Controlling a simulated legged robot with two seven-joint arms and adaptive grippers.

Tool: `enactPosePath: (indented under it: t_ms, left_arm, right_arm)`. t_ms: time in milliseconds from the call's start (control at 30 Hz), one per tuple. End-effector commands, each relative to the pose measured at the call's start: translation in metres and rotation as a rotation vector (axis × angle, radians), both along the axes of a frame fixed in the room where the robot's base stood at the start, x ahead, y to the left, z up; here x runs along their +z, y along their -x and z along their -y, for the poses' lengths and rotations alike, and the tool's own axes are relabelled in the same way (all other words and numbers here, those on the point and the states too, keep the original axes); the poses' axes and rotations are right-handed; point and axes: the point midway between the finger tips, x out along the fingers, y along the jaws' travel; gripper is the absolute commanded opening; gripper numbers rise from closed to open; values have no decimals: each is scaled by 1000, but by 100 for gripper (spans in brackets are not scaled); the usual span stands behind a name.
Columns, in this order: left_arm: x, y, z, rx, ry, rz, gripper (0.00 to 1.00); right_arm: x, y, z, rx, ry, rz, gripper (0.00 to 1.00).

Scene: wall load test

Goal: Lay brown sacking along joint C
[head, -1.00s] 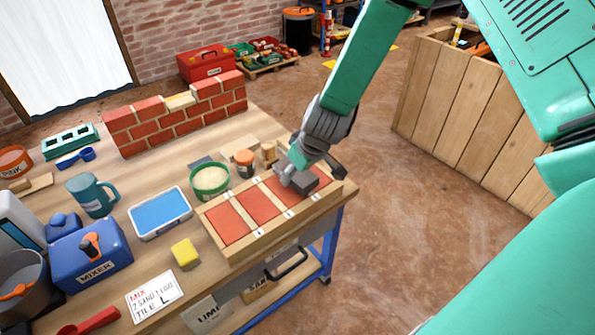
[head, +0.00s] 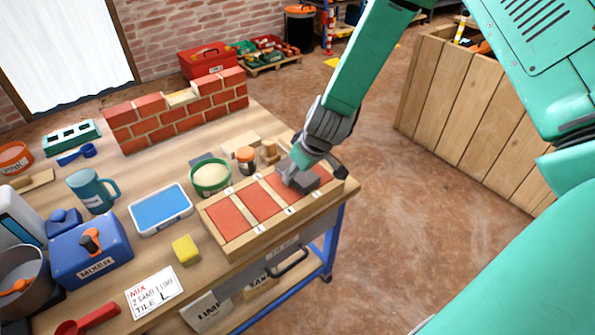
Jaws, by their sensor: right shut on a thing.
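The wooden tray (head: 230,249) at the bench's front right holds red tiles (head: 229,216) with pale joints between them. Small white labels mark the joints, too small to read. My right gripper (head: 298,181) points down at the right part of the tray, shut on a dark grey block (head: 301,188) low over or touching the tiles; I cannot tell which. The gripper and block hide part of the right tiles and any joint there. I cannot make out brown sacking. My left gripper is out of view.
A green bowl of sand (head: 211,178), an orange-lidded jar (head: 246,159) and a wooden piece (head: 269,154) stand just behind the tray. A blue-filled tray (head: 160,209) and a yellow sponge (head: 186,250) lie left of it. A small brick wall (head: 175,118) stands at the back.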

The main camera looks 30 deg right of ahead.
Motion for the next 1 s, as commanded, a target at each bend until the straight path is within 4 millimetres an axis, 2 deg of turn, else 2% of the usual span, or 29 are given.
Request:
enactPosePath:
  t_ms: [33, 67, 100, 567, 667, 1000]
  left_arm:
    - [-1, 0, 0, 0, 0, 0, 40]
    - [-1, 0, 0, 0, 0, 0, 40]
    - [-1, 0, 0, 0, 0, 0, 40]
    - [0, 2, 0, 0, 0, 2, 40]
    - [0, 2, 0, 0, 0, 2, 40]
    - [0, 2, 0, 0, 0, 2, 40]
  right_arm:
    - [-3, 1, 1, -2, 2, -3, 24]
    - [-3, 1, 1, -2, 2, -3, 58]
    - [-3, 1, 1, -2, 2, -4, 72]
    - [1, 3, 1, 0, 2, -6, 72]
    - [12, 7, 2, 0, 1, -3, 72]
    - [77, 32, 7, 1, 3, 3, 72]
